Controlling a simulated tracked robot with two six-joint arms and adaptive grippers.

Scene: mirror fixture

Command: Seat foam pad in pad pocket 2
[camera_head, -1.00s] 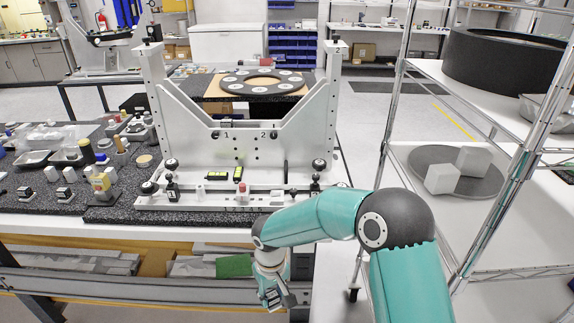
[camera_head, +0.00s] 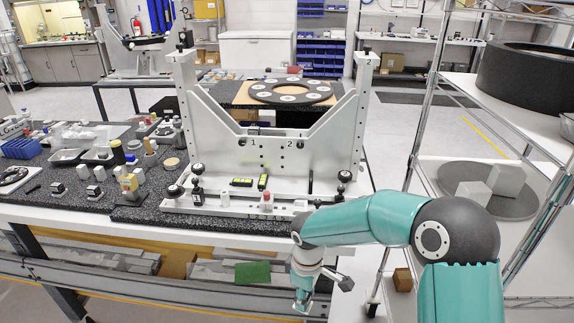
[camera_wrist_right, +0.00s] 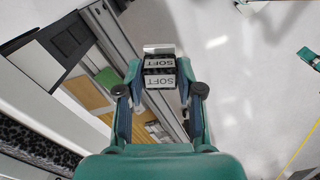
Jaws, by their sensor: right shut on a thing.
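In the right wrist view, a small dark block with white labels reading "SOFT" (camera_wrist_right: 160,66), which I take as the foam pad, sits between the fingers of my right gripper (camera_wrist_right: 160,92). The gripper is shut on it. In the head view, my right gripper (camera_head: 304,297) hangs low in front of the bench's front edge, below the fixture; the pad is hard to make out there. The pale mirror fixture (camera_head: 271,170) stands upright on the bench. It bears marks 1 and 2 at its middle; mark 2 (camera_head: 290,144) is on the right. I cannot tell which opening is pad pocket 2. My left gripper is out of view.
A red-topped part (camera_head: 266,201) and two yellow-black levels (camera_head: 242,182) are on the fixture's base. Small parts and bottles crowd the bench's left. A wire shelf rack (camera_head: 417,150) stands close on the right. Open floor lies beyond it.

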